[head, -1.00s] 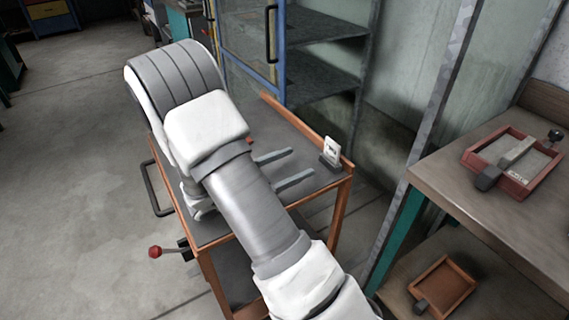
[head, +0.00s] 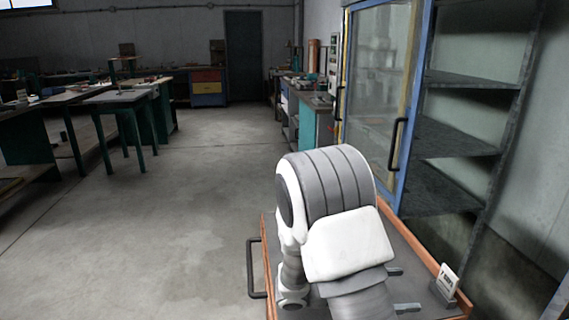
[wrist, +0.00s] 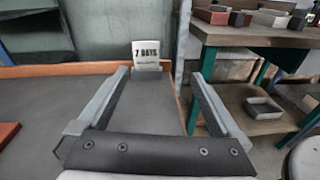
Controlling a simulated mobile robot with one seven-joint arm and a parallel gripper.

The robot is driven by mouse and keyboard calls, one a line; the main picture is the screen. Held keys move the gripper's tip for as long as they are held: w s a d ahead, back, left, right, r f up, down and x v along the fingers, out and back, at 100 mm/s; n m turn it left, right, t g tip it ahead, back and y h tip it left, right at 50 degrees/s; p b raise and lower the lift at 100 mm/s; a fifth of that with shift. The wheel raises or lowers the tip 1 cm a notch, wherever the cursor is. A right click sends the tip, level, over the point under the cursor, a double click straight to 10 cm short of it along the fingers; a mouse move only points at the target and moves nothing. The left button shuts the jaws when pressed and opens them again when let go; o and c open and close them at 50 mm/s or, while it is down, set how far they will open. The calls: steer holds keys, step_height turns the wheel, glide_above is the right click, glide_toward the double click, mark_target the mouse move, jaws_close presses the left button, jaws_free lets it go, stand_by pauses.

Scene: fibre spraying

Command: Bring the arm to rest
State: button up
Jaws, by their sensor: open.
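My arm, white and grey, is bent over an orange-edged trolley (head: 427,257) in the lower right of the head view. My gripper (head: 401,289) shows there as two grey fingers over the trolley's dark top, partly hidden by the arm. In the wrist view my gripper (wrist: 158,77) is open, with its two fingers wide apart and nothing between them. A small white sign reading "7 DAYS" (wrist: 146,48) stands beyond the fingertips at the trolley's edge. The sign also shows in the head view (head: 448,278), right of the fingers.
A glass-doored cabinet (head: 376,80) and open grey shelves (head: 455,135) stand behind the trolley. Workbenches (head: 120,100) stand at the far left. The wrist view shows a wooden bench (wrist: 265,38) with trays at the right. The floor (head: 150,210) left of the trolley is clear.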

steer(key=s+a+r+m+g+y, duration=0.2)
steer(key=s+r+m+y, duration=0.4)
steer(key=s+m+y, duration=0.4)
steer(key=s+a+r+m+t+y, duration=0.7)
steer(key=a+t, duration=0.1)
steer(key=a, duration=0.3)
step_height(320, 180, up, 16)
steer(key=p, duration=1.5)
steer(key=shift+w, duration=0.25)
